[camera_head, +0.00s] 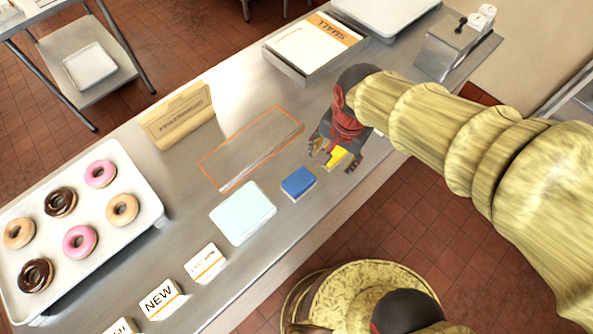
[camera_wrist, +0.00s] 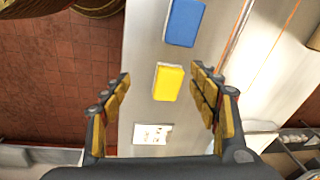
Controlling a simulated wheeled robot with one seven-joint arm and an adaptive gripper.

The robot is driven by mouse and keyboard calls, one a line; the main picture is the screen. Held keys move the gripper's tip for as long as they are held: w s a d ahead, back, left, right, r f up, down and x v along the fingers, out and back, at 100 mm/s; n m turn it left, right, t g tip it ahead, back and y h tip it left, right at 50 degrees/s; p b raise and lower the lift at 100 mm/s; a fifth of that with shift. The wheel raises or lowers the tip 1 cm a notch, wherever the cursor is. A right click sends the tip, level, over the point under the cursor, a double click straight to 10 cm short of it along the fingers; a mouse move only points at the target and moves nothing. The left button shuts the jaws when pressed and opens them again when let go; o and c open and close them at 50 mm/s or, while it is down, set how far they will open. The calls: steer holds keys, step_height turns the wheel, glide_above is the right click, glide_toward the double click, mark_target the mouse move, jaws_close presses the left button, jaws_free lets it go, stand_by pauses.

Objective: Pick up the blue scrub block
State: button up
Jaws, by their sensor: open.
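The blue scrub block (camera_head: 298,183) lies on the steel counter, blue side up with a pale layer beneath. It also shows at the top of the wrist view (camera_wrist: 184,22). A yellow block (camera_wrist: 168,82) lies beside it, partly hidden by my gripper in the head view (camera_head: 336,156). My gripper (camera_wrist: 160,90) is open and empty, its two fingers on either side of the yellow block in the wrist view. In the head view my gripper (camera_head: 333,160) is above the counter, right of the blue block. I cannot tell its height exactly.
A pale blue-green pad (camera_head: 242,212) lies left of the blue block. An orange-outlined area (camera_head: 250,147) is behind it. A tray (camera_head: 157,219) of several donuts, label cards (camera_head: 205,263), a tan sign (camera_head: 178,114) and a small card (camera_wrist: 152,134) are also on the counter.

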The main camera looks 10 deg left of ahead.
mark_target(299, 180)
steer(key=shift+o, duration=0.8)
steer(key=a+f+p, duration=0.1)
steer(key=a, duration=0.1)
steer(key=a+f+m+g+p, duration=0.1)
steer(key=a+f, duration=0.1)
steer(key=s+a+f+m+p, duration=0.1)
steer(key=a, duration=0.2)
steer(key=shift+f+h, duration=0.3)
steer(key=shift+f, duration=0.1)
steer(key=f, duration=0.3)
steer(key=shift+s+a+m+g, duration=0.3)
steer(key=shift+a+m, duration=0.05)
steer(key=shift+m, duration=0.05)
steer(key=f, duration=0.2)
steer(key=f+b, duration=0.1)
steer(key=f, duration=0.3)
steer(key=shift+w+a, duration=0.15)
steer(key=shift+w, duration=0.1)
steer(key=shift+r, duration=0.1)
steer(key=shift+c, duration=1)
steer(key=c, duration=1)
